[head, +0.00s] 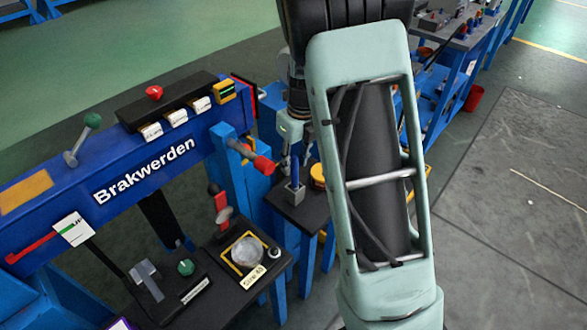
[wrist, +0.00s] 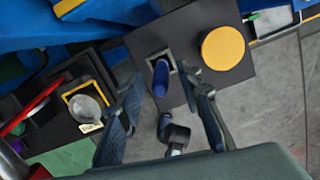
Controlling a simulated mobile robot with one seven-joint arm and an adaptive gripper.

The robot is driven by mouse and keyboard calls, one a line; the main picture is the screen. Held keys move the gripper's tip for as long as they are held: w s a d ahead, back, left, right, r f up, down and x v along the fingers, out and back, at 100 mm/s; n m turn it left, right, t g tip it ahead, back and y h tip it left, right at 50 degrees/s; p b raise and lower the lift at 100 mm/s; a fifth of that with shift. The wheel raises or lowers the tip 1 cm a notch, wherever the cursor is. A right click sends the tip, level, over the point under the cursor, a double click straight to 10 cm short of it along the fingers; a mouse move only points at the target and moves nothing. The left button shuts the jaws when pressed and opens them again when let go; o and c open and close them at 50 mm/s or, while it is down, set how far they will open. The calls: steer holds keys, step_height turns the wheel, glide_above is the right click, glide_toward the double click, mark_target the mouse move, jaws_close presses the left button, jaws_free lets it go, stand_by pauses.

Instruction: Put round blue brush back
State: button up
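The blue brush (wrist: 161,80) stands in a small grey square holder (wrist: 153,56) on a dark table top. In the head view the brush (head: 294,170) stands upright, with its lower end in the holder (head: 295,192). My gripper (wrist: 157,74) is open, with one finger on each side of the brush and visible gaps between. In the head view my gripper (head: 296,132) is above the holder, partly hidden by my arm. The bottom of the brush inside the holder is hidden.
A round yellow-topped thing (wrist: 222,48) stands beside the holder. The blue "Brakwerden" stand (head: 150,170) is at left, with a red-tipped rod (head: 262,164) near my gripper. A glass dish (head: 247,252) sits on a lower dark table. Open floor lies at right.

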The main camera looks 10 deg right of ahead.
steer(key=r, duration=0.4)
steer(key=r+p, duration=0.1)
steer(key=r, duration=0.1)
steer(key=shift+s+d, duration=0.2)
steer(key=shift+s, duration=0.15)
steer(key=shift+r, duration=0.1)
